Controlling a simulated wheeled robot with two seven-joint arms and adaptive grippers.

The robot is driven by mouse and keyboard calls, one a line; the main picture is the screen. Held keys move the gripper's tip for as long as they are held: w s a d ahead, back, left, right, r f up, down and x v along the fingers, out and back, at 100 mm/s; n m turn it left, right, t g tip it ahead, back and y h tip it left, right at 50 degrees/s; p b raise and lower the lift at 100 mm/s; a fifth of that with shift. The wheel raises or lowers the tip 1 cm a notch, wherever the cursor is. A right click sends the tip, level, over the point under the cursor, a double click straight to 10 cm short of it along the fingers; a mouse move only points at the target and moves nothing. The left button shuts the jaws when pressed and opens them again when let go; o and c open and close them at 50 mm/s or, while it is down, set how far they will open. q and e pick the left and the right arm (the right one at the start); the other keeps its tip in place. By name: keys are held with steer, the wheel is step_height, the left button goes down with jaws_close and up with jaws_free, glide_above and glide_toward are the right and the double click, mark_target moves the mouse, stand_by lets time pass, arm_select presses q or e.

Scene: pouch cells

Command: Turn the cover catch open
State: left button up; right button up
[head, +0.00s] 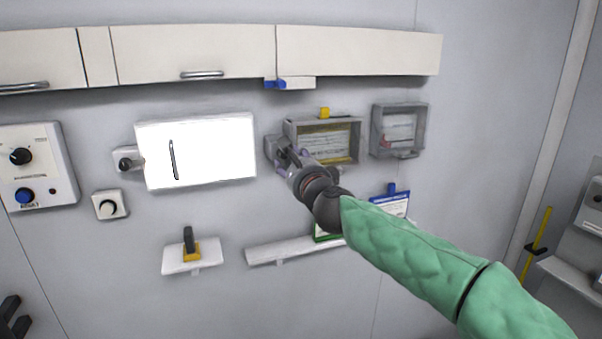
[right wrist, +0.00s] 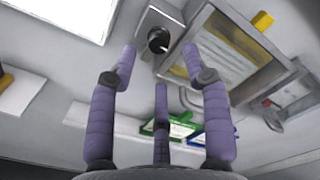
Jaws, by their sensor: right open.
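A grey cover box (head: 358,143) with a clear front hangs on the wall, a paper visible inside. It also shows in the right wrist view (right wrist: 262,75). At its left side is a catch, a black round knob (right wrist: 158,40) on a light grey block; in the head view the gripper largely hides the knob, and the block (head: 271,145) shows. My right gripper (head: 284,159) is in front of the catch. In the right wrist view its purple fingers (right wrist: 160,60) are open and empty, with the knob beyond and between the tips; contact cannot be told. My left gripper is out of view.
A bright white panel (head: 220,150) with a knob block (head: 125,160) is to the left. A smaller grey box (head: 424,130) is to the right. Cabinets (head: 190,55) run above. A white shelf (head: 270,252) and a bracket with a black lever (head: 189,240) are below.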

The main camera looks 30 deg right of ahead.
steer(key=v, duration=0.6)
steer(key=shift+s, duration=0.3)
